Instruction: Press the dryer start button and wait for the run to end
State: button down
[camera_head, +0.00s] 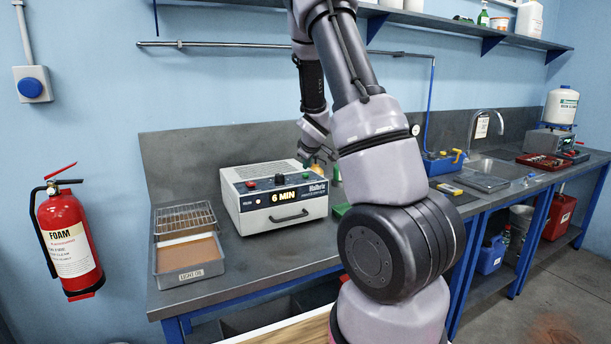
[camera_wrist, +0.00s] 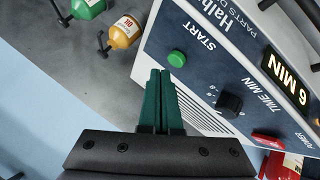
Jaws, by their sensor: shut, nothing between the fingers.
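The dryer (camera_head: 275,197) is a white and dark-blue box on the bench, with a handled front drawer and a lit display (camera_head: 289,196) reading "6 MIN". In the wrist view its panel is seen close and tilted, with the green START button (camera_wrist: 177,58), a black time knob (camera_wrist: 229,104) and the display (camera_wrist: 287,77). My gripper (camera_wrist: 160,74) has green fingers, closed together and empty. Its tips appear just below and left of the START button in the wrist view; I cannot tell if they touch it. In the head view my arm covers part of the dryer's right side.
A grey tray (camera_head: 191,280) with a wire rack stands left of the dryer. A fire extinguisher (camera_head: 68,240) hangs at left. A sink (camera_head: 490,168) is at right.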

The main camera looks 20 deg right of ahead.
jog(key=shift+r, duration=2.45)
jog(key=s+a+r+m+y, duration=0.1)
jog(key=s+a+r+m, duration=0.25)
jog(key=s+r, duration=0.4)
jog(key=s+a+r+m, duration=0.35)
jog(key=s+r, duration=0.25)
jog(key=s, duration=0.3)
jog(key=s+a+r+m+g+y, duration=0.1)
jog(key=s+a+y, duration=0.1)
jog(key=s+a, duration=0.3)
jog(key=s+a+r+m+y, duration=0.1)
jog(key=s+a, duration=0.5)
jog(key=s, duration=0.8)
jog(key=shift+a+r+m+g+y, duration=0.15)
jog(key=shift+r+m+g+y, duration=0.25)
jog(key=shift+r+m, duration=0.15)
dwell(1.5)
